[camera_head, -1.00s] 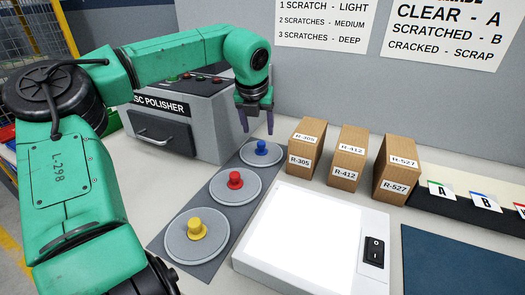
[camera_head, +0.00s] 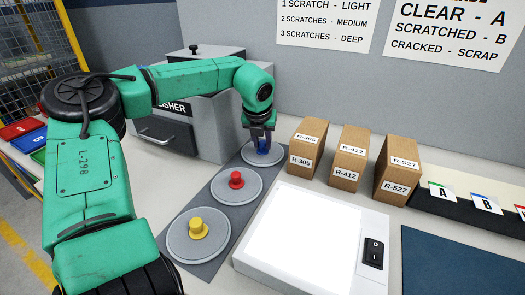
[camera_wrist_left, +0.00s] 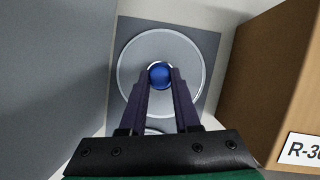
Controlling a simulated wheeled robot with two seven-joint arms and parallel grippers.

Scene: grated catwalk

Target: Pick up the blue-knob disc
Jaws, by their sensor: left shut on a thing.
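The blue-knob disc (camera_head: 274,158) is a grey round disc at the far end of a dark grey mat (camera_head: 210,208). My left gripper (camera_head: 263,147) is over it, pointing down, shut on its blue knob. In the left wrist view the blue knob (camera_wrist_left: 160,74) sits between the two fingertips (camera_wrist_left: 160,82), with the disc (camera_wrist_left: 132,58) around it on the mat. The disc appears to rest on the mat. The fingers partly hide the knob in the head view. My right gripper is not in view.
A red-knob disc (camera_head: 252,186) and a yellow-knob disc (camera_head: 215,250) lie nearer on the mat. The polisher (camera_head: 190,140) stands left; box R-305 (camera_head: 304,150) is close on the right. A lit white panel (camera_head: 300,232) lies right of the mat.

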